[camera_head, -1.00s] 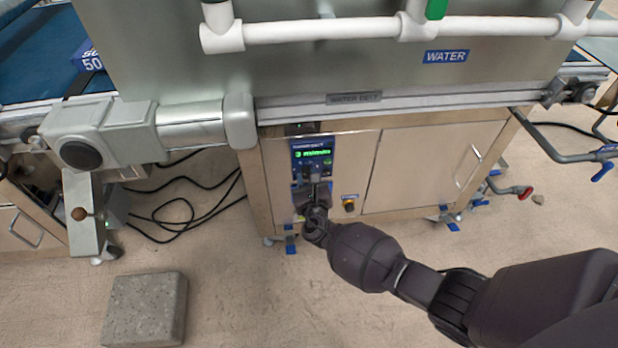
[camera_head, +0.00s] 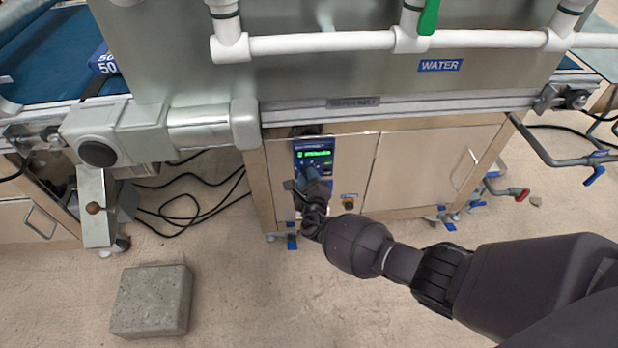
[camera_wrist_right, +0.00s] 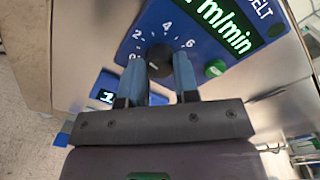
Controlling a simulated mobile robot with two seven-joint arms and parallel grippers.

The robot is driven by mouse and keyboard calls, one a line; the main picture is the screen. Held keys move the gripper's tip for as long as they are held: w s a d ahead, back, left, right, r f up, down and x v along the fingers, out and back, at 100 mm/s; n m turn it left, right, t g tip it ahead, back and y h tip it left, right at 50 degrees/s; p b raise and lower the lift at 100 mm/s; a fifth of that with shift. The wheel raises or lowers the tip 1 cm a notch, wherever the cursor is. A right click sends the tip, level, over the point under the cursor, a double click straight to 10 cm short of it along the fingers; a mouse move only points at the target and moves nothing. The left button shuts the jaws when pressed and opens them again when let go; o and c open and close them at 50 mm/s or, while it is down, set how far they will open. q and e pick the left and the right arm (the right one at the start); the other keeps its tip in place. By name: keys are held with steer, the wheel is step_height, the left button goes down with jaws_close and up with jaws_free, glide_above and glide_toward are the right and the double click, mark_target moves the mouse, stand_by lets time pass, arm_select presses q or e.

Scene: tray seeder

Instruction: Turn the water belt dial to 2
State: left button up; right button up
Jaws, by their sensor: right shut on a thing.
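The water belt control panel (camera_head: 313,150) is a blue plate with a green lit display on the cabinet front. In the right wrist view the black dial (camera_wrist_right: 159,55) sits among white numbers, with 2, 4 and 6 readable; its pointer cannot be made out. My right gripper (camera_wrist_right: 160,68) is shut on the dial, with one blue fingertip on each side. In the head view this gripper (camera_head: 311,180) covers the lower panel and hides the dial. My left gripper is not in view.
A green button (camera_wrist_right: 215,68) is beside the dial, close to the right fingertip. A smaller lit display (camera_wrist_right: 106,96) lies to its left. A stone block (camera_head: 152,302) lies on the floor at the left.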

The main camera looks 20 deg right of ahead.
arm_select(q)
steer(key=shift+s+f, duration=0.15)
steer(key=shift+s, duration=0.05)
arm_select(e)
steer(key=o, duration=0.9)
arm_select(q)
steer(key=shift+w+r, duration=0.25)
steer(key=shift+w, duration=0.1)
steer(key=p, duration=0.1)
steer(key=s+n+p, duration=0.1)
steer(key=p, duration=0.1)
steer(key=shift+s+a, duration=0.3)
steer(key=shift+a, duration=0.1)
arm_select(e)
steer(key=v, duration=1.1)
steer(key=shift+w, duration=0.1)
